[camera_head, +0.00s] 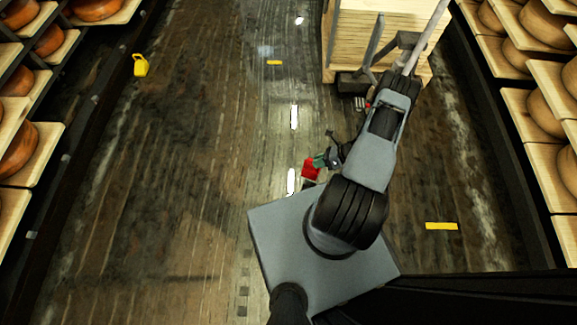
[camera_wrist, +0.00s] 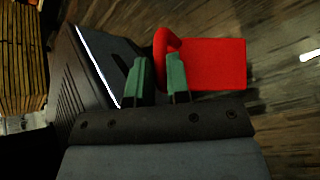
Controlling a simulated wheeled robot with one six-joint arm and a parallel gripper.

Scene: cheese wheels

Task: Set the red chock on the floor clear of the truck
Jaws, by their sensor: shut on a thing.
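The red chock (camera_head: 311,169) is a small bright red block just beyond my base in the head view. In the wrist view the chock (camera_wrist: 215,65) has a flat red body and a rounded red grip on its left. My gripper (camera_wrist: 158,80), with green fingertips, is shut on that grip. In the head view my gripper (camera_head: 322,160) is partly hidden by my arm. Dark wooden floor shows around the chock; I cannot tell whether it touches the floor. The truck (camera_head: 352,84), bearing a tall stack of pale boards (camera_head: 350,45), stands farther off at top centre-right, partly behind my arm.
Shelves of cheese wheels line the left (camera_head: 32,155) and right (camera_head: 520,105). A yellow jug (camera_head: 141,65) stands on the floor at upper left. A yellow strip (camera_head: 441,226) lies at right. The floor left of the chock is open.

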